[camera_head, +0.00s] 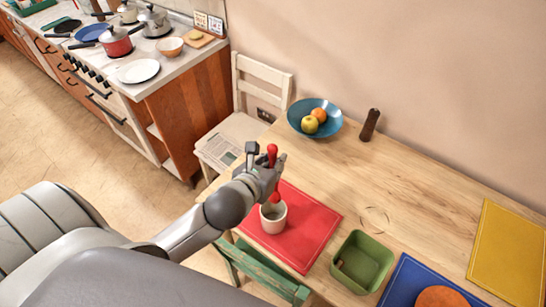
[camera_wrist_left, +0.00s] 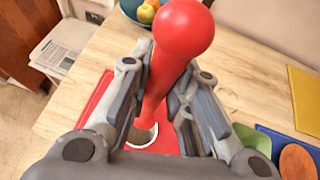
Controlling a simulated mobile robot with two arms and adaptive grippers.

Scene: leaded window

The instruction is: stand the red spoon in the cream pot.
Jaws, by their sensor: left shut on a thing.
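The red spoon (camera_head: 272,155) is upright in my left gripper (camera_head: 268,177), which is shut on it; its round top shows large in the left wrist view (camera_wrist_left: 184,28). The cream pot (camera_head: 273,224) stands on the red mat (camera_head: 318,222) on the wooden table. The spoon's lower part reaches down at the pot's mouth; I cannot tell how deep it goes. In the left wrist view the pot's rim (camera_wrist_left: 148,143) shows behind the spoon, between the fingers (camera_wrist_left: 158,100). My right gripper is not in view.
A green square dish (camera_head: 362,262) and a blue mat (camera_head: 410,283) with an orange disc (camera_head: 441,297) lie to the right. A blue fruit bowl (camera_head: 315,118) and a brown mill (camera_head: 370,125) stand behind. A green chair (camera_head: 262,272) stands at the near edge.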

